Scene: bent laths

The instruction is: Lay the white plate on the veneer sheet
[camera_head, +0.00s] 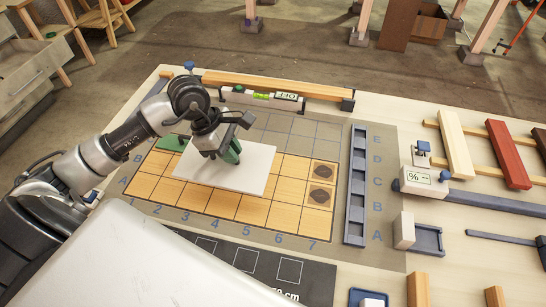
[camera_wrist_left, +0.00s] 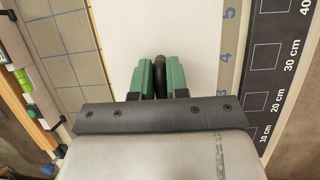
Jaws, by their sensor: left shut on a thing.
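The white plate (camera_head: 245,172) is over the middle of the veneer sheet (camera_head: 255,211), a tan sheet with a dark grid and two dark oval knots at its right end. The plate hides part of the sheet; I cannot tell whether it touches it or hangs just above. My left gripper (camera_head: 231,156) is over the plate's upper left part. In the left wrist view its green fingers (camera_wrist_left: 160,70) are shut on a dark upright handle (camera_wrist_left: 160,62) in front of the white plate (camera_wrist_left: 185,30). My right gripper is not in view.
A level with a green vial (camera_head: 262,96) lies along the back. A grey slotted rack (camera_head: 355,190) stands right of the sheet. A green block (camera_head: 172,143) is at the sheet's left. Wooden and red laths (camera_head: 508,155) lie at the right. A black scale (camera_head: 235,258) lies in front.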

